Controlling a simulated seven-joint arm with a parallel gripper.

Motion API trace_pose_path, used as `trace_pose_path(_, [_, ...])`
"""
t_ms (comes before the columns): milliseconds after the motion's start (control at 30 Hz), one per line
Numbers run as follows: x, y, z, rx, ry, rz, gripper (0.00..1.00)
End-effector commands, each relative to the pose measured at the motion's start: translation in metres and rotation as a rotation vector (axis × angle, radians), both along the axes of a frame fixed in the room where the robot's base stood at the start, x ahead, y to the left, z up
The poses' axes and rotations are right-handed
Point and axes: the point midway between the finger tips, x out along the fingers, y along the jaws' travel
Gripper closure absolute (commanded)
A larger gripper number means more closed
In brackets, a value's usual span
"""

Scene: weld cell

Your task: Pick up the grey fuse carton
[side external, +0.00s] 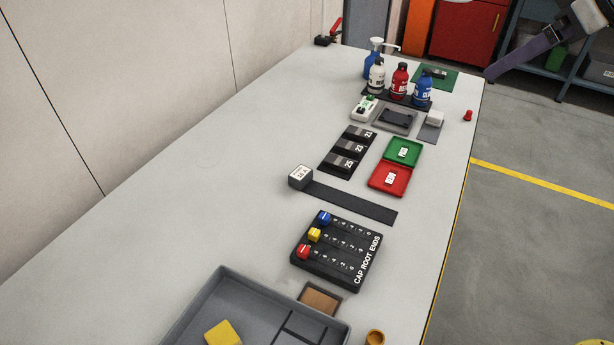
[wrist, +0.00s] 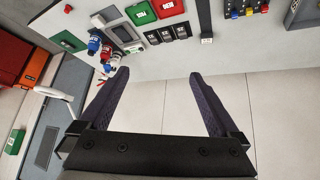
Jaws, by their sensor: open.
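A small grey box with a white printed label, which looks like the grey fuse carton (side external: 300,178), stands on the bench at the left end of a dark strip. Its lettering is too small to read surely. In the wrist view the carton (wrist: 206,40) shows small at the end of the same strip, near the top. My gripper (wrist: 159,75) is open and empty, its two purple fingers spread wide. In the side view my gripper (side external: 520,55) is at the upper right, beyond the bench edge and far from the carton; its far finger cannot be made out.
Black modules (side external: 348,150), green (side external: 402,152) and red (side external: 390,179) trays lie behind the carton. Several bottles (side external: 400,82) stand at the far end. A rack marked CAP ROOT ENDS (side external: 335,250) and a large grey tray (side external: 205,300) are nearer. The bench left of the carton is clear.

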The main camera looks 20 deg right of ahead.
Motion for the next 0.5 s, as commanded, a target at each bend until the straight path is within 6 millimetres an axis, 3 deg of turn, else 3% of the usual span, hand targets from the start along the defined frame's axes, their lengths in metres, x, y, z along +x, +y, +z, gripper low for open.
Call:
trace_pose_path(100, [0.050, 0.033, -0.008, -0.006, 0.018, 0.066, 0.03])
trace_pose_path(267, [0.107, 0.082, -0.033, -0.013, 0.046, 0.147, 0.03])
trace_pose_path(400, [0.146, 0.130, -0.073, -0.022, 0.086, 0.216, 0.03])
trace_pose_path(500, [0.165, 0.164, -0.109, -0.032, 0.122, 0.258, 0.03])
